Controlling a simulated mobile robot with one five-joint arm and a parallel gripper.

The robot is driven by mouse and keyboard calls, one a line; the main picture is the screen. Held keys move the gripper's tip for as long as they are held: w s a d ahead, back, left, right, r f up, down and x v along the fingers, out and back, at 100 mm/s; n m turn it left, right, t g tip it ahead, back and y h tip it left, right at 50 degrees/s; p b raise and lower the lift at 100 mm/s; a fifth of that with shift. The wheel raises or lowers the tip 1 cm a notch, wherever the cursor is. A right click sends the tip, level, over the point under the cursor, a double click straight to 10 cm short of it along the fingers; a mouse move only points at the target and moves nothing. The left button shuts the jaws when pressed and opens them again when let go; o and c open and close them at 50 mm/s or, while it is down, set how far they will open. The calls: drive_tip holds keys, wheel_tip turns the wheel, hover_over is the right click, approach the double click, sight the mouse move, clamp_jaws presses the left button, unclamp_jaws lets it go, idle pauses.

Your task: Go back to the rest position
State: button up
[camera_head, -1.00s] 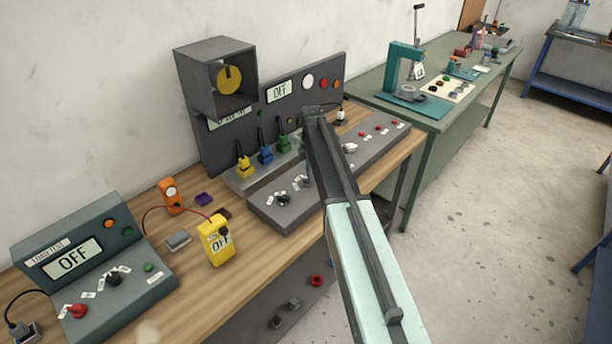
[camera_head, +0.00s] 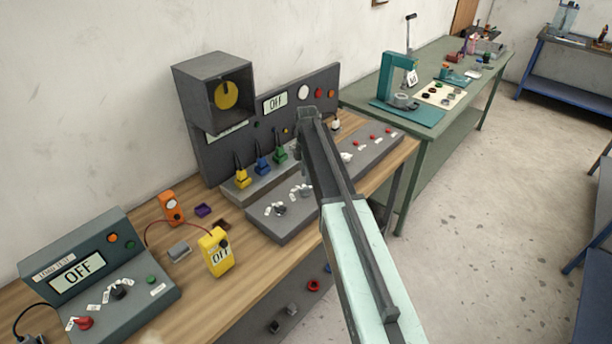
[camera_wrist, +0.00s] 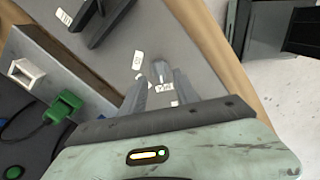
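My arm reaches from the lower right of the head view over the grey control panel (camera_head: 275,229) on the wooden bench. Its far end is at the large grey unit, and my gripper is mostly hidden there behind the arm. In the wrist view my gripper (camera_wrist: 160,82) points at the grey panel surface. Its two grey fingers stand apart, with small white labels and a small grey part showing between them. I see nothing held. I cannot tell whether the fingers touch the panel.
A grey box with a yellow disc (camera_head: 228,95) stands left of the arm. Yellow, blue and green plugs (camera_head: 263,166) sit below it. A yellow meter (camera_head: 215,252) and a load tester (camera_head: 85,275) are nearer.

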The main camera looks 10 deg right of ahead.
wheel_tip(320, 180, up, 3)
drive_tip(key=shift+f+p, duration=0.15)
drive_tip(key=shift+p, duration=0.5)
drive_tip(key=shift+f, duration=0.15)
drive_tip(key=s+a+f+m+b, duration=0.1)
drive_tip(key=s+f+m+b, duration=0.1)
drive_tip(key=s+m, duration=0.7)
drive_tip(key=s+a+f+m+b, duration=0.1)
drive_tip(key=s+f+m+b, duration=0.2)
drive_tip(key=s+m, duration=0.7)
drive_tip(key=s, duration=0.8)
drive_tip(key=shift+s+a+f+b, duration=0.25)
drive_tip(key=shift+s+a+b, duration=0.1)
drive_tip(key=shift+a+b, duration=0.05)
